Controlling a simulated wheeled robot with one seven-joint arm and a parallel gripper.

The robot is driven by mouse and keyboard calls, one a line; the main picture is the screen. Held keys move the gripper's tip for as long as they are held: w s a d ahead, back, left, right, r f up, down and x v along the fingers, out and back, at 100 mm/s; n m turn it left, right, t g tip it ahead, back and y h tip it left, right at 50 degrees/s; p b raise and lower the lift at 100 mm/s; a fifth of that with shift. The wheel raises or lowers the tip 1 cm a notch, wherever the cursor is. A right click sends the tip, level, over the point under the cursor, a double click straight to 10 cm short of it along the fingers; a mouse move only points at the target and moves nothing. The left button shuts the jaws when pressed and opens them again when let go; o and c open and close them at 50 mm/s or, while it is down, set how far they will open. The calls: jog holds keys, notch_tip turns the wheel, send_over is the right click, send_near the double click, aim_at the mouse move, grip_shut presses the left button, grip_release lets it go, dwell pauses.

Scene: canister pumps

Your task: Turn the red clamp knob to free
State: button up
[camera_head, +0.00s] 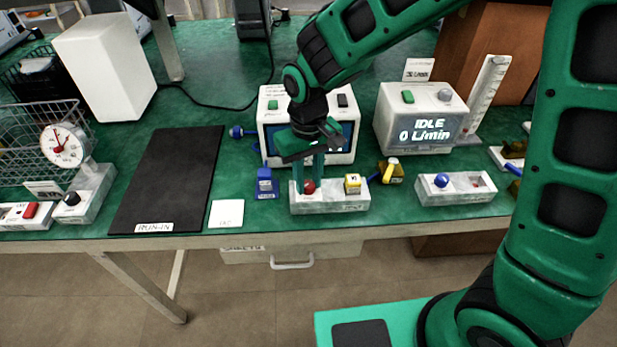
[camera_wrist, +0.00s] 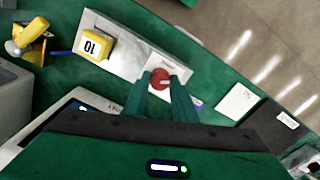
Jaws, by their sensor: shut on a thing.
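The red clamp knob (camera_head: 309,187) sits at the left end of a light grey block (camera_head: 335,205) near the bench's front edge. My gripper (camera_head: 311,182) points down over it with its green fingers on either side. In the wrist view the red knob (camera_wrist: 160,79) lies between my two fingertips (camera_wrist: 161,84), and a pale mark shows on its top. The fingers are shut on the knob and hide parts of its sides. A yellow piece marked 10 (camera_wrist: 97,47) sits on the same block (camera_wrist: 135,42); it also shows in the head view (camera_head: 352,184).
A blue piece (camera_head: 266,184) stands just left of the block. A yellow piece (camera_head: 391,171) is to its right, then a block with a blue knob (camera_head: 442,181). White boxes with displays (camera_head: 420,115) stand behind. A black mat (camera_head: 170,180) and a white card (camera_head: 227,213) lie left.

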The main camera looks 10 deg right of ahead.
aim_at(309, 183)
jog(key=n, duration=0.5)
jog(key=shift+w, duration=0.1)
jog(key=n, duration=0.6)
jog(key=shift+d, duration=0.1)
jog(key=shift+w+r, duration=0.1)
dwell(0.4)
jog(key=o, duration=1)
jog(key=shift+d, duration=0.1)
jog(key=shift+o, duration=0.2)
notch_tip(309, 183, up, 11)
jog(key=shift+f, duration=0.2)
